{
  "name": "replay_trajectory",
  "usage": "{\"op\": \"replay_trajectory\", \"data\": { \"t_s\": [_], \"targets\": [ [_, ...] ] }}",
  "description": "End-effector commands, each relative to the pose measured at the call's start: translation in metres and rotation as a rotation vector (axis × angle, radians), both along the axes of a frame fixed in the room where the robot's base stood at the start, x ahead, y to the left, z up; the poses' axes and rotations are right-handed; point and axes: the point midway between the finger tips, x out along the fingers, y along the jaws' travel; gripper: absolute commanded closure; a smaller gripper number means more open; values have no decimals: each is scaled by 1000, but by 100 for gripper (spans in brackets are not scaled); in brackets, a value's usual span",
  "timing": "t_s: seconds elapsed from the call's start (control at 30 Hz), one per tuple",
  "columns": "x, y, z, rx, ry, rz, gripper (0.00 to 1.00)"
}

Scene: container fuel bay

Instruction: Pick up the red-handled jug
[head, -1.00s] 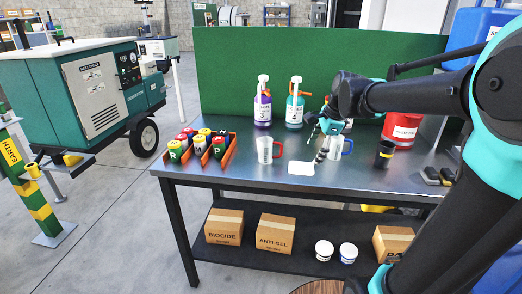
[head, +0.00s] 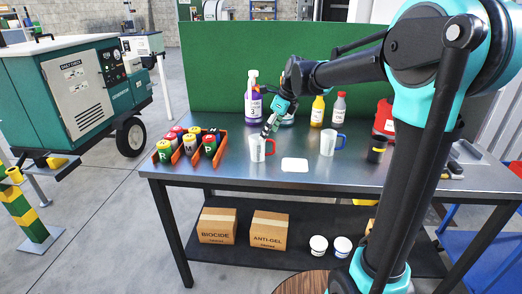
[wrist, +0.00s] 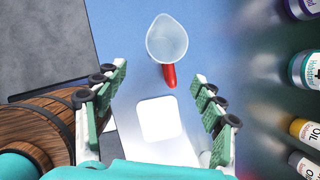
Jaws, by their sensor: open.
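The red-handled jug (head: 257,149) is a clear, pale cup standing upright on the steel bench, right of the orange rack. Its red handle points right in the head view. In the wrist view the jug (wrist: 167,40) shows from above, its handle pointing toward me between the fingertips. My gripper (head: 267,129) is tilted above and just beside the jug, close to its handle side. In the wrist view my gripper (wrist: 160,76) has its fingers wide apart with nothing held. Contact with the handle cannot be told.
A blue-handled jug (head: 327,145) stands to the right; a white square pad (head: 294,165) lies between the jugs. The orange rack (head: 184,158) of several cans is left. Bottles, including a purple one (head: 252,105), stand behind. A dark canister (head: 376,150) is right. A wooden barrel (wrist: 35,125) shows below.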

Motion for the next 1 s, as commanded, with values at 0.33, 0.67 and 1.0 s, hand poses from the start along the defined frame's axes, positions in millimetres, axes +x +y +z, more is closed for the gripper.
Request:
{"op": "replay_trajectory", "data": {
  "t_s": [0.33, 0.67, 1.0],
  "targets": [
    [6, 12, -30, 0, 0, 0, 31],
    [18, 33, -65, 0, 0, 0, 31],
    [19, 35, -72, 0, 0, 0, 31]
  ]
}}
